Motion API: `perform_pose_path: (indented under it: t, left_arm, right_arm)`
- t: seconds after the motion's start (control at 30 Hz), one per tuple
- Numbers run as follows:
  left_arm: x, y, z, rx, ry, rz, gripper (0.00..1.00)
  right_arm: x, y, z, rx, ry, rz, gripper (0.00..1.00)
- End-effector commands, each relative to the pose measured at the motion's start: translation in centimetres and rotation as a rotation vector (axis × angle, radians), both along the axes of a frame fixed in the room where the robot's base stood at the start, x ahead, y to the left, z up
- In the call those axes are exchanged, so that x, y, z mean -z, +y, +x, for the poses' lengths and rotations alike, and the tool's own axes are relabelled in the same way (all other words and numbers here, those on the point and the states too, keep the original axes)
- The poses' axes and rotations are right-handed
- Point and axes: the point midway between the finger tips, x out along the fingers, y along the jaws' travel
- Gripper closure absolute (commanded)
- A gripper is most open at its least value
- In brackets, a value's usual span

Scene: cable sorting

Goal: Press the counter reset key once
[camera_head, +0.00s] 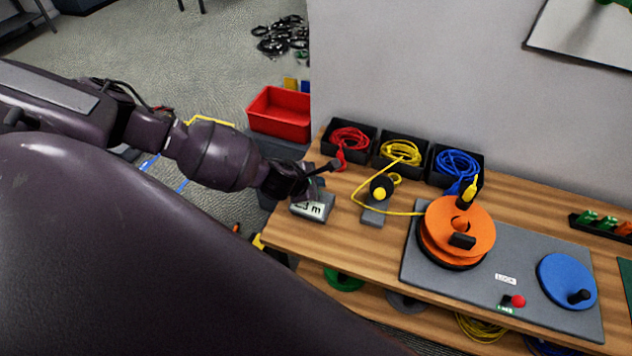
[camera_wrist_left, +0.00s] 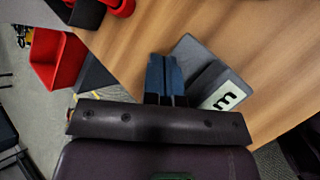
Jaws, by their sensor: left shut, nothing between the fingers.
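The counter (camera_head: 313,208) is a small grey box with a pale display, partly hidden by my gripper, near the left end of the wooden table. My left gripper (camera_head: 307,188) is at the counter's far-side edge in the head view. Its fingers (camera_wrist_left: 165,78) are shut and empty, overlapping the counter's grey part in the left wrist view. I cannot tell whether they touch it. I cannot make out the reset key. My right gripper is not in view.
Black bins with red (camera_head: 348,139), yellow (camera_head: 402,152) and blue cable (camera_head: 457,165) stand behind. A yellow cable runs through a guide (camera_head: 377,208) to an orange reel (camera_head: 458,226). A blue crank disc (camera_head: 567,281) is at right. A red crate (camera_head: 281,114) is beyond the table.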

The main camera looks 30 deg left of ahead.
Motion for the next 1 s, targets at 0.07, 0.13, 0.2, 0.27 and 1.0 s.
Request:
perform_pose_path:
  t: [0.07,0.13,0.2,0.27,1.0]
  left_arm:
    - [0.0,0.0,0.0,0.000,0.000,0.000,1.00]
    - [0.0,0.0,0.0,0.000,0.000,0.000,1.00]
    - [0.0,0.0,0.0,0.000,0.000,0.000,1.00]
    - [0.0,0.0,0.0,0.000,0.000,0.000,1.00]
    - [0.0,0.0,0.0,0.000,0.000,0.000,1.00]
  right_arm:
    - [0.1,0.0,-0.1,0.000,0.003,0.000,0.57]
    - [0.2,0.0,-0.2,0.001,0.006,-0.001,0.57]
    - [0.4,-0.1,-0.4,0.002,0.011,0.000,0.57]
    - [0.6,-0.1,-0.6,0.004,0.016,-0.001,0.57]
    - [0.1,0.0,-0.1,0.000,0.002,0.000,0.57]
